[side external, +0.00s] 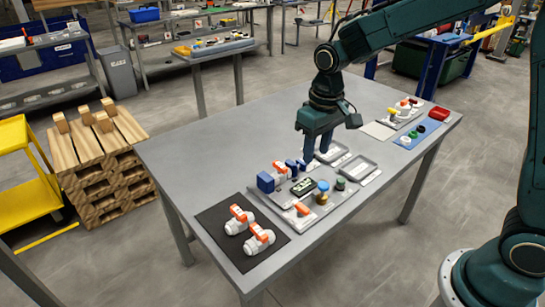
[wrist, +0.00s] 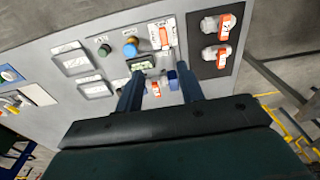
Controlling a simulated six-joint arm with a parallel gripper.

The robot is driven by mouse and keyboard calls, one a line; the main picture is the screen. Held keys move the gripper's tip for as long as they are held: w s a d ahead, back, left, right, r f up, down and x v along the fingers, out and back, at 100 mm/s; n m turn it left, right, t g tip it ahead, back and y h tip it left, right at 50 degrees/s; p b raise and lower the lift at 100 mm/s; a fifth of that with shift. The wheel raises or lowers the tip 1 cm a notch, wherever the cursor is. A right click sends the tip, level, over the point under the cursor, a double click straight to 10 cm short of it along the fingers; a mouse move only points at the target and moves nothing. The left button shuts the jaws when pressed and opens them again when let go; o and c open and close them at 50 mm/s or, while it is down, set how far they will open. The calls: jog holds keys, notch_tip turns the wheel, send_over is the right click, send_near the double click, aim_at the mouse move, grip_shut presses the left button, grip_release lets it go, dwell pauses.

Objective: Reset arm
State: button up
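My gripper (side external: 318,150) hangs over the middle of the grey table, above the back edge of a grey fixture board (side external: 285,215). In the wrist view my gripper (wrist: 160,92) shows its two fingers well apart, with nothing held between them. The fixture board carries a blue block (side external: 266,182), a white valve with an orange handle (side external: 281,168), a green panel (side external: 303,187), a blue round cap (side external: 323,186) and a green knob (side external: 340,184). The valve and panel partly show between the fingers in the wrist view. My gripper appears above these parts, apart from them.
Two white valves with orange handles (side external: 239,219) lie on a black mat (side external: 217,222) at the near left. Shallow grey trays (side external: 359,168) sit beside the fixture. A second board (side external: 402,117), a blue mat (side external: 408,142) and a red tray (side external: 440,113) stand far right. The table's back left is clear.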

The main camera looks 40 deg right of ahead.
jog(key=s+d+r+t, duration=0.2)
jog(key=s+r, duration=0.3)
jog(key=s, duration=0.6)
jog(key=s+d+r+t, duration=0.2)
jog(key=s+r, duration=0.4)
jog(key=s, duration=0.5)
jog(key=shift+s+d+t, duration=0.25)
jog(key=shift+s+t, duration=0.05)
jog(key=shift+t, duration=0.1)
dwell(1.0)
